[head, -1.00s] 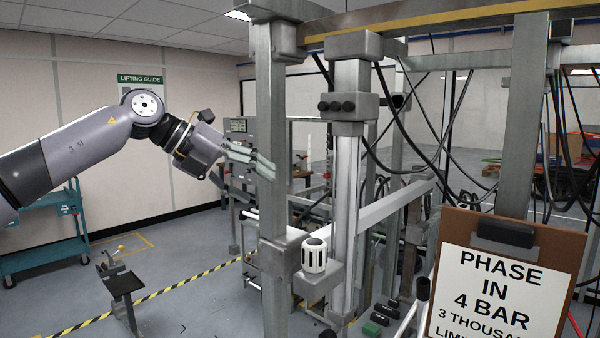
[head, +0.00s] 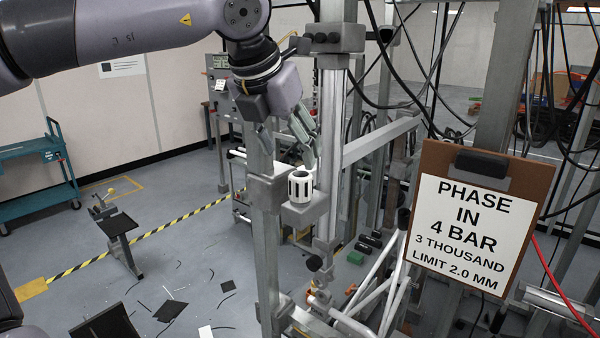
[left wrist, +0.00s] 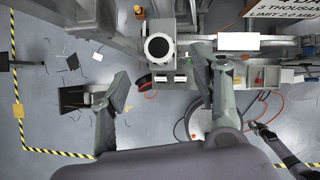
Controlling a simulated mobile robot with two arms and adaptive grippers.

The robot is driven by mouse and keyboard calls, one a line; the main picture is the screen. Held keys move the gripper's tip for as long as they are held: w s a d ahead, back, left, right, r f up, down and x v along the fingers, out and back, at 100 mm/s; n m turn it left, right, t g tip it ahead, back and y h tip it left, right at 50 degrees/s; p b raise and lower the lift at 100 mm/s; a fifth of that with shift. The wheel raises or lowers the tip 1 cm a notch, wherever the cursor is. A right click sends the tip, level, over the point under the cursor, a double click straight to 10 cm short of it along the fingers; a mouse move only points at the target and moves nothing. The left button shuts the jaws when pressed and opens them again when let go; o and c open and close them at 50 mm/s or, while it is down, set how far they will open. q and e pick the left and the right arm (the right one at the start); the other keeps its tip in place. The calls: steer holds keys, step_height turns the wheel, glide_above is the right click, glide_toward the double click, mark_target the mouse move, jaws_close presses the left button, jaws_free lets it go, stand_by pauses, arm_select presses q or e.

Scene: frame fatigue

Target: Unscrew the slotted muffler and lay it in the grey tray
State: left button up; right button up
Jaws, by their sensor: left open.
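The slotted muffler (head: 300,187) is a white cylinder with dark slots, standing upright on a grey block (head: 304,213) of the frame.
Steel posts and hanging black cables crowd the frame behind the muffler. A clipboard (head: 475,225) reading "PHASE IN 4 BAR" stands at the right. A small stand (head: 117,225) and a teal cart (head: 35,185) are at the left. Dark scraps lie on the floor.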

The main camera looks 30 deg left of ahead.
mark_target(299, 175)
arm_select(q)
steer(key=p+x, duration=0.2)
steer(key=x, duration=0.7)
steer(key=shift+f, duration=0.2)
